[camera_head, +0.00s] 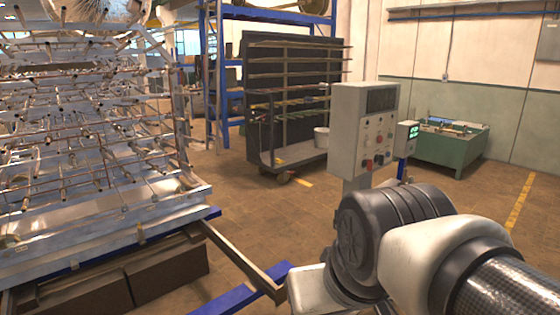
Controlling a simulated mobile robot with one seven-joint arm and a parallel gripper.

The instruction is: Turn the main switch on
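A grey control box (362,130) stands on a post right of the middle. Its front panel has a dark display at the top and several small knobs and buttons below. A red knob (368,165) shows near the lower edge of the panel. I cannot tell which control is the main switch, or what position it is in. My black and white arm fills the lower right, in front of the box's post. My gripper cannot be made out in this view.
A metal rack of rods (90,150) stands on the left, with a blue bar (240,300) on the floor beside it. A wheeled dark rack (290,95) stands behind the box. A green bench (450,145) is at the right wall. Open brown floor (245,210) lies between.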

